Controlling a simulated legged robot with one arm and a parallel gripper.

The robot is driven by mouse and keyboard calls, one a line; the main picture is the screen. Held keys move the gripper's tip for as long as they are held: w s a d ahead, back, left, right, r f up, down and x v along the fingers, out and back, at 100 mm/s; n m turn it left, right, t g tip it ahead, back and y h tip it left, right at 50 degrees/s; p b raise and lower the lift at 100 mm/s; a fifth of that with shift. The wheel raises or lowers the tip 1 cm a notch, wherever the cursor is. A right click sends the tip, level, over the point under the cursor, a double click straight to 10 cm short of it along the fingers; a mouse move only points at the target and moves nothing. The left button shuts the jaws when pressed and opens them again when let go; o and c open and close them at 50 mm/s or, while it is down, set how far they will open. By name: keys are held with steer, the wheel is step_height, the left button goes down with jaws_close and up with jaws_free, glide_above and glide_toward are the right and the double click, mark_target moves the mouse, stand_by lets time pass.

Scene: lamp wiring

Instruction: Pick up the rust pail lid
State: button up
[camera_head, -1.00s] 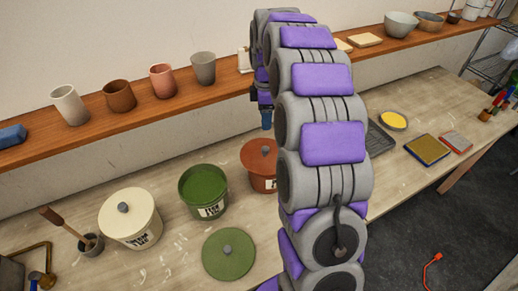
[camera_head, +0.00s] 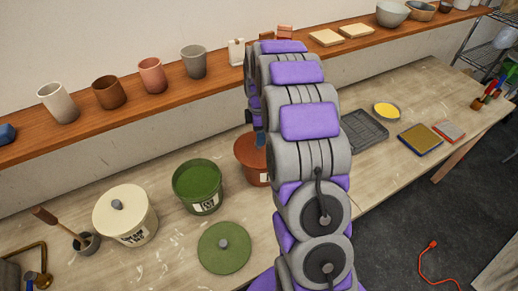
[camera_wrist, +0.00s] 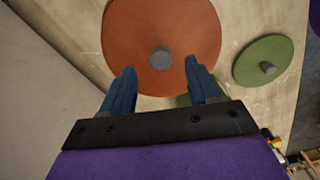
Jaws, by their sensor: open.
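The rust pail lid is a round orange-brown disc with a grey knob. In the wrist view the rust pail lid (camera_wrist: 160,25) lies ahead of my gripper (camera_wrist: 158,75), its knob (camera_wrist: 161,58) just past and between the two blue fingertips. The fingers are apart and nothing is between them. In the head view the rust pail (camera_head: 250,158) stands on the bench with its lid on top, partly hidden by my arm. My gripper in the head view (camera_head: 260,138) is above the lid, mostly hidden behind my arm.
An open green pail (camera_head: 197,186) stands left of the rust pail, with its green lid (camera_head: 224,248) flat on the bench. A cream pail (camera_head: 125,215) with its lid on is further left. A shelf (camera_head: 130,108) with several cups runs behind. A dark tray (camera_head: 365,131) lies right.

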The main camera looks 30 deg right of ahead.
steer(key=f, duration=0.5)
steer(key=shift+w+a, duration=0.1)
steer(key=shift+a, duration=0.2)
steer(key=shift+d, duration=0.1)
steer(key=shift+d, duration=0.1)
steer(key=shift+c, duration=1.4)
jaws_close()
